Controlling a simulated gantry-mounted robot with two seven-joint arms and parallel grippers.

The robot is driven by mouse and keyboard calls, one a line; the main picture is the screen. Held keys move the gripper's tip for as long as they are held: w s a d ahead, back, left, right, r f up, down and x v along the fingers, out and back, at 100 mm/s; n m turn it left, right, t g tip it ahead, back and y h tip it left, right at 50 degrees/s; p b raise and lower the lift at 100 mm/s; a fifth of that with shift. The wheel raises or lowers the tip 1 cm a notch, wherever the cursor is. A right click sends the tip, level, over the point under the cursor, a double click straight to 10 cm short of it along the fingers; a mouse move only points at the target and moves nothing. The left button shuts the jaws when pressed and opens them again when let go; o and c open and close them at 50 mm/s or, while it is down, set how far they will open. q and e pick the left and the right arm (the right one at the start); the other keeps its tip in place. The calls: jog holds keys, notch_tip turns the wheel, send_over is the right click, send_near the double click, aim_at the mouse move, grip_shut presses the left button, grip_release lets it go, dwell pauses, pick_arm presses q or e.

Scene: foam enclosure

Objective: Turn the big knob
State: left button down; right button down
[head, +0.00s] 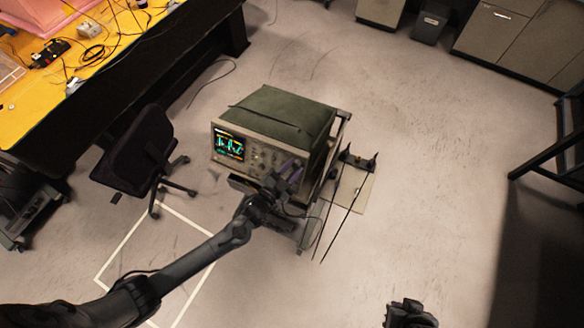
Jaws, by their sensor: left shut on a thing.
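A green-cased oscilloscope (285,117) with a lit screen (229,146) stands on a cart in the middle of the head view. Its front panel (258,155) carries several small knobs and buttons. My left gripper (287,172) reaches in from the lower left to the right part of this panel. It is shut at the panel, on what appears to be the big knob, which the fingers hide. My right gripper (408,314) is at the bottom edge, well away from the oscilloscope. Its fingers cannot be made out clearly.
Probe leads (345,208) hang at the cart's right side. A dark office chair (137,152) stands left of the oscilloscope, near a yellow workbench (38,97) with electronics. Grey cabinets (514,38) line the back right. The floor (430,170) at the right is clear.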

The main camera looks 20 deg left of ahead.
dwell(0.3)
pick_arm(q)
jog(key=c, duration=0.8)
grip_release()
jog(key=shift+s, duration=0.1)
jog(key=b+v, duration=0.1)
jog(key=v, duration=0.9)
jog(key=shift+s+a, duration=0.2)
jog(key=shift+s, duration=0.1)
